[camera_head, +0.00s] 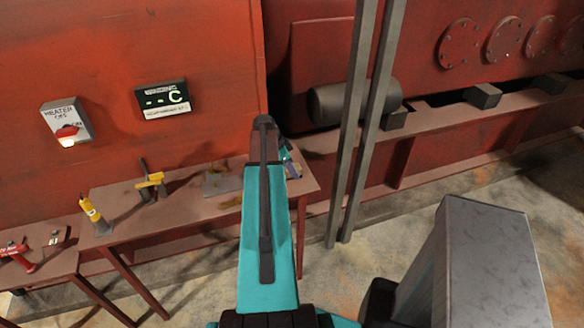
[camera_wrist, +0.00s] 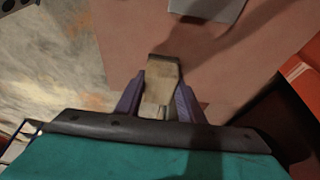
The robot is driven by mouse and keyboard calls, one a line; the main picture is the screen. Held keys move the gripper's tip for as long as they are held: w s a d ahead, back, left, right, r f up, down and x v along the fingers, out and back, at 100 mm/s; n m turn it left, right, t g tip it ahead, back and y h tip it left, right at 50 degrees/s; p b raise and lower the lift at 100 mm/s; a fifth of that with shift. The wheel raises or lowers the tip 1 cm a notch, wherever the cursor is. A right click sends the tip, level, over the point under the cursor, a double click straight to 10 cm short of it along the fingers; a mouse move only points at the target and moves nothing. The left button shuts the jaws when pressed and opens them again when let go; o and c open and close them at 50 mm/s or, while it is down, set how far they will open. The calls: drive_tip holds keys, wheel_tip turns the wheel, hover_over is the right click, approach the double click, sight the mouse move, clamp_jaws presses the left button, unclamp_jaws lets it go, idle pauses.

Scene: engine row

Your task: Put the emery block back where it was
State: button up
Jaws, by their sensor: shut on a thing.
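The emery block (camera_wrist: 161,80) is a small tan, worn-looking block in the wrist view. My gripper (camera_wrist: 160,98) is shut on it, one purple finger on each side, and the block's far end sticks out past the fingertips. Below it is the brown table top (camera_wrist: 130,40); I cannot tell whether the block touches it. In the head view my gripper (camera_head: 291,168) is over the right end of the table (camera_head: 296,187), mostly hidden behind my teal arm. The block cannot be made out there.
A grey plate (camera_wrist: 208,8) lies ahead of the block, also visible in the head view (camera_head: 218,184). Further left are a yellow clamp-like tool (camera_head: 150,182) and a yellow-handled scraper (camera_head: 92,210). Two grey posts (camera_head: 362,130) stand right of the table.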

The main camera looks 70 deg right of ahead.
drive_tip(key=shift+f, duration=0.35)
drive_tip(key=o, duration=1)
drive_tip(key=shift+r, duration=0.1)
drive_tip(key=shift+r, duration=0.2)
drive_tip(key=shift+b+v, duration=2.05)
drive_tip(key=shift+v, duration=3.9)
